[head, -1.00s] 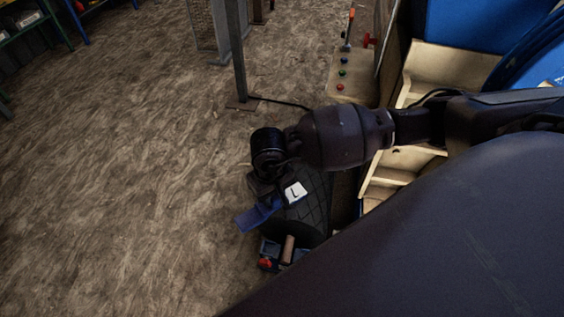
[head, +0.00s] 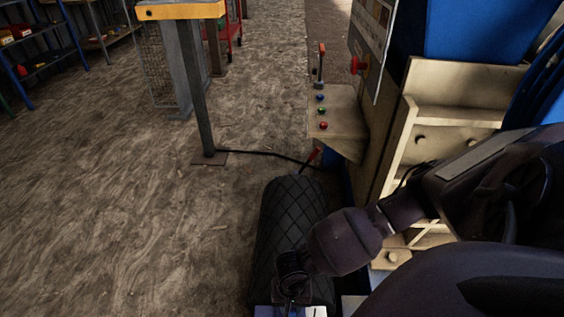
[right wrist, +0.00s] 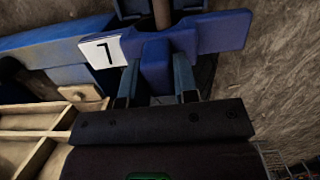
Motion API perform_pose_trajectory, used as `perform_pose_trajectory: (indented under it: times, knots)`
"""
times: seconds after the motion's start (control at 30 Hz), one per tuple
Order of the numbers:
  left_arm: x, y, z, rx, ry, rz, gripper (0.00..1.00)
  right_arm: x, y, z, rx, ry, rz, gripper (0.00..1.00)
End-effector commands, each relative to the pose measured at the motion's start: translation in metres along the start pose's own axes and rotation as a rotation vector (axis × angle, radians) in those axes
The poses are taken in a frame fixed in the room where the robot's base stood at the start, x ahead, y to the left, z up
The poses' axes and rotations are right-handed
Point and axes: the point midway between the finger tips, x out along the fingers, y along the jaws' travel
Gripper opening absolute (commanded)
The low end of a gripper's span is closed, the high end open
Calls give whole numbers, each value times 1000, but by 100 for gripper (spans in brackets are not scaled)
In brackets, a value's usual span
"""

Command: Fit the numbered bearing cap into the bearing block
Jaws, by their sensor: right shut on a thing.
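The bearing cap (right wrist: 220,32) is a blue block with wide side ears and a white label that reads like a 7. My right gripper (right wrist: 155,88) is shut on its middle block. In the head view the cap (head: 272,312) and its label are cut by the bottom edge, below my right gripper (head: 291,303). In the right wrist view a brown shaft (right wrist: 162,14) stands just beyond the cap, between blue parts (right wrist: 130,7) that look like the bearing block. The cap hides most of this seat, and I cannot tell whether they touch. My left gripper is not in view.
A black drum with a diamond pattern (head: 285,215) lies by my right wrist. The cream and blue crusher (head: 470,85) fills the right, with a button panel (head: 335,118). A grey post (head: 199,100) stands on the floor, and a cable runs from its foot.

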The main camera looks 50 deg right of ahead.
Motion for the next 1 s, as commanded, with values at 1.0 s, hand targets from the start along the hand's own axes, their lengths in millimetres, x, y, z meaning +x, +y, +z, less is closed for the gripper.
perform_pose_trajectory:
  times: [1.0]
  knots:
    - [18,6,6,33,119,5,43,169,6,-16,48,-8,-5,0]
